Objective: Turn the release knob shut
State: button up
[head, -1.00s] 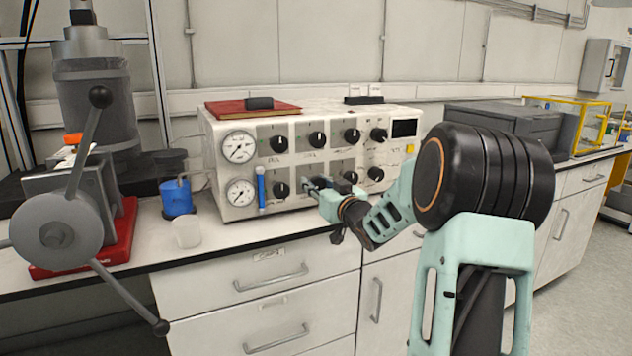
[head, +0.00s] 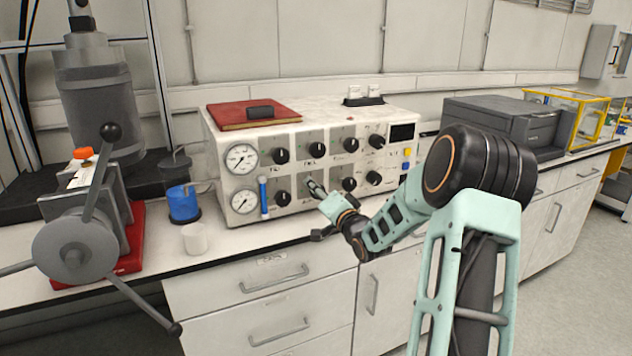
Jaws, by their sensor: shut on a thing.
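The white control box (head: 230,218) stands on the bench with two rows of black knobs on its front. My gripper (head: 315,188) is at the second place from the left in the lower row, shut on the knob there. Its fingers cover most of that knob, so its angle cannot be seen. The lower-row knobs beside it are free: one to the left (head: 283,198) and one to the right (head: 349,184). The labels are too small to read for certain, so I cannot confirm which knob is marked release.
Two round gauges (head: 241,158) and a blue tube (head: 264,195) are left of the knobs. A blue-filled beaker (head: 184,203), a white cup (head: 195,239) and a reactor with a handwheel (head: 77,250) stand further left. A red book (head: 235,122) lies on the box.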

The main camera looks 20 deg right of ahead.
jog(key=m+p, duration=0.4)
jog(key=m, duration=0.2)
jog(key=shift+r+m, duration=0.15)
jog(key=shift+m, duration=0.15)
jog(key=m+p, duration=0.3)
jog(key=m, duration=0.3)
jog(key=shift+m, duration=0.3)
jog(key=o, duration=1.2)
jog(key=s, duration=1.2)
jog(key=shift+d, duration=0.2)
